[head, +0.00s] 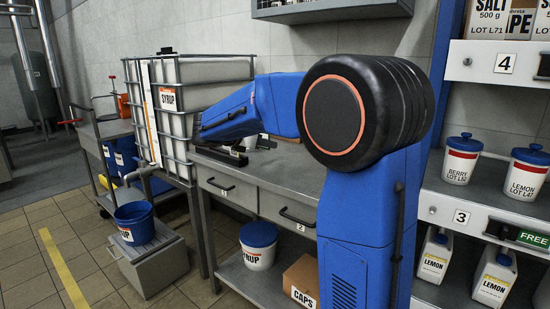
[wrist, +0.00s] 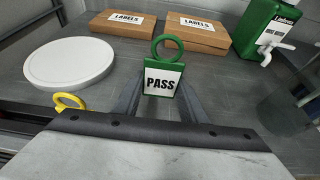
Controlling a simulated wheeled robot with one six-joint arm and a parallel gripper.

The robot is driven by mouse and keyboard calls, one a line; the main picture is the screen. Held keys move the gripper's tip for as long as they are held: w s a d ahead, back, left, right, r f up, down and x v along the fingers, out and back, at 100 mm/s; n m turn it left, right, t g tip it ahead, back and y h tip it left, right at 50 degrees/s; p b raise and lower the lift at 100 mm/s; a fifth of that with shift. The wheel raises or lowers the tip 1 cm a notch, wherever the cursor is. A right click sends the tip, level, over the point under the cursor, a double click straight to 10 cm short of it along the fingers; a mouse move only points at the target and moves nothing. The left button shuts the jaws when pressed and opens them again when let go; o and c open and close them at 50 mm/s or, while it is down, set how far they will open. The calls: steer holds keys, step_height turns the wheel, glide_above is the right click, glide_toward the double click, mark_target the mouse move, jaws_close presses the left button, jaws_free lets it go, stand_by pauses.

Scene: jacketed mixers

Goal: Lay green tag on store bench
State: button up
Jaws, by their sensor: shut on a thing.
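The green tag (wrist: 163,57), with a ring on top and a white PASS label, is upright between the fingers of my gripper (wrist: 161,88) in the wrist view. My gripper is shut on it. A grey worktop (wrist: 200,70) lies below and behind the tag; I cannot tell whether the tag touches it. In the head view my arm reaches left over a grey bench (head: 286,168) with drawers, and the tag does not show there. No sign names the store bench.
In the wrist view, a white disc (wrist: 69,62), two LABELS boxes (wrist: 124,29) (wrist: 197,38), and a green container with a spout (wrist: 264,30) stand on the worktop. A yellow ring tag (wrist: 68,101) is at left. The caged SYRUP tank (head: 185,105) stands left of the bench.

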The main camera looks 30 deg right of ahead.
mark_target(264, 166)
steer(key=shift+f, duration=3.1)
steer(key=o, duration=1)
steer(key=shift+f, duration=0.1)
